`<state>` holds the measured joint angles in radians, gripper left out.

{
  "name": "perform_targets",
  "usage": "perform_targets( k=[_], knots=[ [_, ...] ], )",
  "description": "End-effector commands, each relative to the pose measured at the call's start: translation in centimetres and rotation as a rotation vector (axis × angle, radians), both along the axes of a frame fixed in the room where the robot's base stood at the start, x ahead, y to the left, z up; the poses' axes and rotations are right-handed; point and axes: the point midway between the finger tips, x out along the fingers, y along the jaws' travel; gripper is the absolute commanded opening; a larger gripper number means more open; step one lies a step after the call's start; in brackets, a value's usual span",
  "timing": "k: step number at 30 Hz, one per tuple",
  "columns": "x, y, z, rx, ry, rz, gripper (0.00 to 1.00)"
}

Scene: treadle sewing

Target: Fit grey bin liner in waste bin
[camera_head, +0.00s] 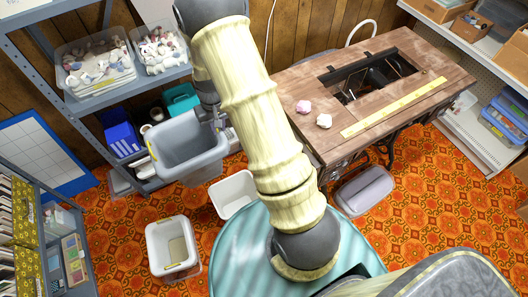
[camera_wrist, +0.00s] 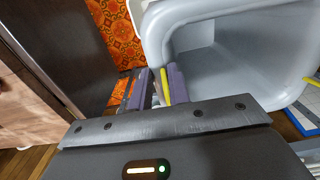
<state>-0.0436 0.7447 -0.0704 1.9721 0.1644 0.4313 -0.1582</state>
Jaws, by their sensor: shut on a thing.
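The grey bin liner (camera_head: 188,172) is a deep, open-topped tub with a yellow grip on its left rim. It hangs in the air, mouth up, in front of the shelf. My gripper (camera_head: 216,122) is at its right rim. In the wrist view my gripper (camera_wrist: 159,88) is shut on a yellow grip of the liner (camera_wrist: 215,65), between purple finger pads. Two pale bins stand on the floor: a plain white bin (camera_head: 224,196), partly hidden by my arm, and a whitish bin (camera_head: 153,252) with yellow grips. I cannot tell which one is the waste bin.
A wooden sewing table (camera_head: 310,95) with a yellow ruler (camera_head: 395,106) and two crumpled pieces stands right. A grey lidded box (camera_head: 365,192) is on the floor beside it. Metal shelving (camera_head: 85,103) with tubs stands behind the liner. Patterned floor is open around the bins.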

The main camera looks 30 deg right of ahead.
Motion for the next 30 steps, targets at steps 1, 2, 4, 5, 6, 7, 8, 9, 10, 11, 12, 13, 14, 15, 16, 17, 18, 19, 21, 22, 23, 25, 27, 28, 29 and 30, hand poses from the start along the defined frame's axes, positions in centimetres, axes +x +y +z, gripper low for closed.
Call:
perform_targets(
  k=[1, 2, 4, 5, 6, 7, 8, 9, 10, 11, 12, 13, 14, 15, 16, 17, 18, 19, 21, 22, 23, 25, 27, 28, 29, 30],
  knots=[
    [0.0, 0.1, 0.0, 0.000, 0.000, 0.001, 0.00],
    [0.0, 0.1, 0.0, 0.000, 0.000, 0.001, 0.00],
    [0.0, 0.1, 0.0, 0.000, 0.000, 0.001, 0.00],
    [0.0, 0.1, 0.0, 0.000, 0.000, 0.001, 0.00],
    [0.0, 0.1, 0.0, 0.000, 0.000, 0.001, 0.00],
    [0.0, 0.1, 0.0, 0.000, 0.000, 0.001, 0.00],
    [0.0, 0.1, 0.0, 0.000, 0.000, 0.001, 0.00],
    [0.0, 0.1, 0.0, 0.000, 0.000, 0.001, 0.00],
    [0.0, 0.0, -0.1, 0.000, 0.000, 0.001, 0.00],
    [0.0, 0.0, -0.2, 0.000, 0.000, 0.001, 0.00],
    [-0.1, -0.2, -0.5, 0.000, 0.001, 0.000, 0.00],
    [-0.1, -0.3, -0.7, 0.000, 0.001, 0.000, 0.00],
    [-0.2, -0.5, -1.1, 0.000, 0.001, -0.001, 0.00],
    [-0.3, -0.8, -1.7, 0.000, 0.002, -0.002, 0.00],
    [-0.4, -1.1, -2.3, 0.000, 0.003, -0.003, 0.00],
    [-0.5, -1.5, -2.9, 0.000, 0.003, -0.004, 0.00],
    [-0.7, -2.0, -3.8, 0.001, 0.004, -0.005, 0.00],
    [-0.8, -2.4, -4.5, 0.001, 0.005, -0.006, 0.00],
    [-1.2, -3.5, -6.4, 0.001, 0.006, -0.006, 0.00],
    [-1.4, -4.0, -7.1, 0.001, 0.007, -0.007, 0.00],
    [-1.6, -4.4, -7.9, 0.002, 0.008, -0.007, 0.00],
    [-2.1, -5.5, -9.6, 0.003, 0.010, -0.007, 0.00],
    [-2.6, -6.6, -11.4, 0.003, 0.011, -0.007, 0.00],
    [-2.9, -7.0, -12.1, 0.003, 0.011, -0.007, 0.00],
    [-3.1, -7.5, -12.8, 0.004, 0.012, -0.006, 0.00],
    [-3.4, -8.0, -13.8, 0.004, 0.013, -0.007, 0.00]
  ],
)
